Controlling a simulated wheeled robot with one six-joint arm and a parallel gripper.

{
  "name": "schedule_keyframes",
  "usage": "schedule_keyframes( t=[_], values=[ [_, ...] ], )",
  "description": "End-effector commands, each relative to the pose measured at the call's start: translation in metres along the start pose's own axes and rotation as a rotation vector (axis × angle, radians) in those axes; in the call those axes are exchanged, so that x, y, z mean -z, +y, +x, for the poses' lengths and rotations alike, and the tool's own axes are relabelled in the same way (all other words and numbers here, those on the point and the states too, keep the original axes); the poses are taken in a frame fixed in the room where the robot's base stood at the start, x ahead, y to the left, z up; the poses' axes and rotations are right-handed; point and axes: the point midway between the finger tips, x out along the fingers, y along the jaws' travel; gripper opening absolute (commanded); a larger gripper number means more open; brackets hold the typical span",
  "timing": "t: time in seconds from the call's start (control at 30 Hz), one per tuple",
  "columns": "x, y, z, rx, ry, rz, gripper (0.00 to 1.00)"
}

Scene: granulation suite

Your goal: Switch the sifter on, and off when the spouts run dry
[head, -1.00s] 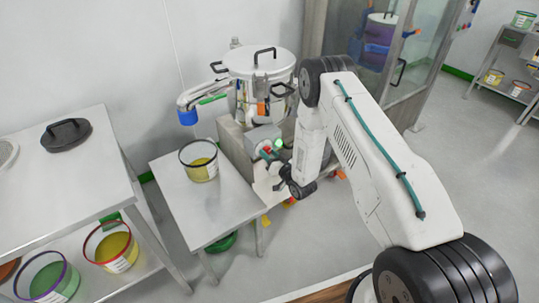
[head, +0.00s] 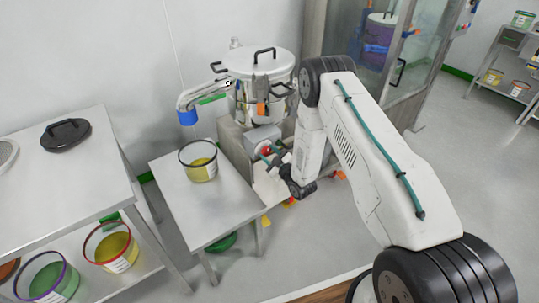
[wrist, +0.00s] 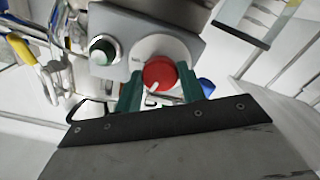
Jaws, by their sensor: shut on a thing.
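The sifter (head: 258,85) is a round steel drum with a lidded top and black handles. Its side spout ends in a blue sleeve (head: 187,117), above a clear tub of yellow powder (head: 199,172); I see no stream between them. The control box (head: 262,136) is low on the sifter's front. In the wrist view my gripper (wrist: 160,88) has its green fingers shut on the red knob (wrist: 160,71), whose white mark points down-left. Left of the knob, the green lamp (wrist: 102,50) looks dark, not glowing. In the head view my gripper partly hides the box.
The tub stands on a small steel table (head: 205,215). A glazed enclosure (head: 375,65) stands behind right. Open floor lies right of my arm.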

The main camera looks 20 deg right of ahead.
Motion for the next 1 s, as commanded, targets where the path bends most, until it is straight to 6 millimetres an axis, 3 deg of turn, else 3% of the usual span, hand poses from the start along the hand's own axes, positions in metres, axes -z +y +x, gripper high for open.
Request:
schedule_keyframes(
  t=[0.4, 1.0],
  values=[
    [-0.0003, 0.0000, -0.0004, 0.000, -0.001, -0.213, 0.17],
    [-0.0003, -0.0003, -0.0004, 0.001, -0.001, -0.253, 0.17]
  ],
)
